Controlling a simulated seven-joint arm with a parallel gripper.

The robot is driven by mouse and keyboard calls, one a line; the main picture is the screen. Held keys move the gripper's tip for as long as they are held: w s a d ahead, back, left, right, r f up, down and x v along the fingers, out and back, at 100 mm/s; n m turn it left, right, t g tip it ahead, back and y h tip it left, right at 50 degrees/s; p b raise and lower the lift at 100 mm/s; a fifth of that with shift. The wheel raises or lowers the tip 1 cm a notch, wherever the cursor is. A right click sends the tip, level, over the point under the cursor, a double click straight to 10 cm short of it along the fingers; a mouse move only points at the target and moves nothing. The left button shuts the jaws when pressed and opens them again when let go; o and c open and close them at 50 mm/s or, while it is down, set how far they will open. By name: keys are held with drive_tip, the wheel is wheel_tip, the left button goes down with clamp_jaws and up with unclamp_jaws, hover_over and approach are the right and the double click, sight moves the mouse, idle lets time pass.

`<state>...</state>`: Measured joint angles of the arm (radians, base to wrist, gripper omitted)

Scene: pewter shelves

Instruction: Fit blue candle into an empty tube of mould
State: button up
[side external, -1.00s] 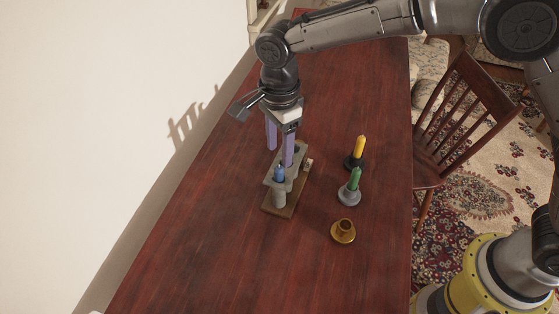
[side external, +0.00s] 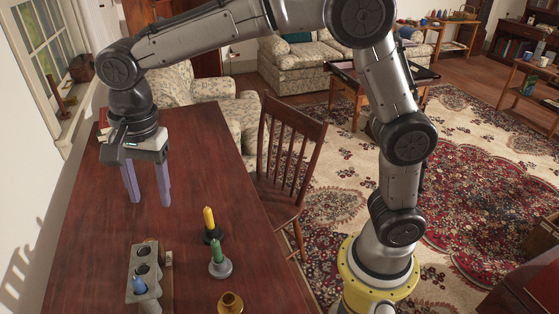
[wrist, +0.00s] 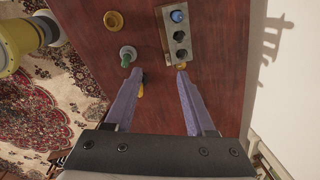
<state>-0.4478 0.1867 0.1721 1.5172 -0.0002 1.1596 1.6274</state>
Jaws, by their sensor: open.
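The blue candle (side external: 139,285) stands in the front tube of the grey mould (side external: 134,272), with its tip above the rim. It also shows in the wrist view as a blue round top (wrist: 177,16) at the far end of the mould (wrist: 168,35). The two other tubes look dark and empty. My gripper (side external: 149,198) is open and empty, its two lilac fingers pointing down over the table behind the mould. In the wrist view my gripper (wrist: 157,82) has its fingers apart with bare table between them.
A yellow candle (side external: 209,218) in a dark holder and a green candle (side external: 215,250) in a grey holder stand right of the mould. An empty brass holder (side external: 231,303) is nearer the front. A chair (side external: 290,150) stands at the right table edge.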

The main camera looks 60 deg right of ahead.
drive_tip(key=s+d+r+n+t, duration=0.1)
drive_tip(key=s+d+r+n, duration=0.1)
drive_tip(key=s+d+n, duration=0.35)
drive_tip(key=s+d+r+n+t, duration=0.2)
drive_tip(key=s+d+r, duration=0.1)
drive_tip(key=s+d, duration=0.4)
drive_tip(key=s+d+f+n+t, duration=0.1)
drive_tip(key=s+d+f+n, duration=0.3)
drive_tip(key=s, duration=0.6)
drive_tip(key=shift+s+d+f+n+t+h, duration=0.2)
drive_tip(key=shift+d+n+t+h, duration=0.1)
drive_tip(key=shift+d+n, duration=0.8)
